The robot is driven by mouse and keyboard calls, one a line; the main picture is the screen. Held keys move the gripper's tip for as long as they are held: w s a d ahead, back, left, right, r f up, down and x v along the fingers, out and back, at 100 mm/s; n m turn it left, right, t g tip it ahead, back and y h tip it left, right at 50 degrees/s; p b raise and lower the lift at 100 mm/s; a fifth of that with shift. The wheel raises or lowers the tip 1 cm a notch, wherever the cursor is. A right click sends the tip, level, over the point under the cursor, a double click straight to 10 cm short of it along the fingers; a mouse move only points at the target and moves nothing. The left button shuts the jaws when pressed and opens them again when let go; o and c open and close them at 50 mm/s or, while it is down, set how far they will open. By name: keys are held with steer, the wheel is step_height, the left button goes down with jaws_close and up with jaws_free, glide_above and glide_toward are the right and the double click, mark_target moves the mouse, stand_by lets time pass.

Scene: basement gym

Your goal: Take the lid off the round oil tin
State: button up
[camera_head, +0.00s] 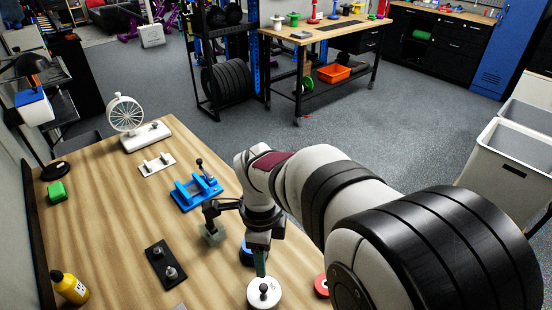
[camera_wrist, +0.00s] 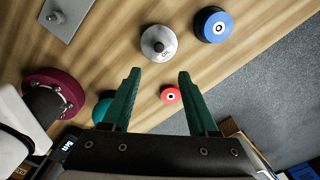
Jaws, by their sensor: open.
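The round oil tin (camera_head: 257,301) is pale, with a dark round knob on its lid (camera_head: 264,288). It stands on the wooden bench at the bottom of the head view. In the wrist view the oil tin (camera_wrist: 171,41) shows "OIL" lettering, and the lid is on. My gripper (camera_wrist: 160,74) is open and empty. Its two green fingers point toward the tin, which appears just past the fingertips and between their lines. In the head view my gripper (camera_head: 261,275) is close above the tin; the exact gap cannot be told.
A blue round item (camera_wrist: 213,24) and a red one (camera_wrist: 170,94) stand near the tin. A dark plate with knobs (camera_head: 165,264), a blue fixture (camera_head: 195,190) and a yellow bottle (camera_head: 70,287) are farther left. Bare bench lies left of the tin.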

mark_target(263, 287)
steer(key=f, duration=1.2)
steer(key=shift+s+a+f, duration=0.15)
steer(key=shift+a+f, duration=0.1)
steer(key=shift+f, duration=0.1)
jaws_close()
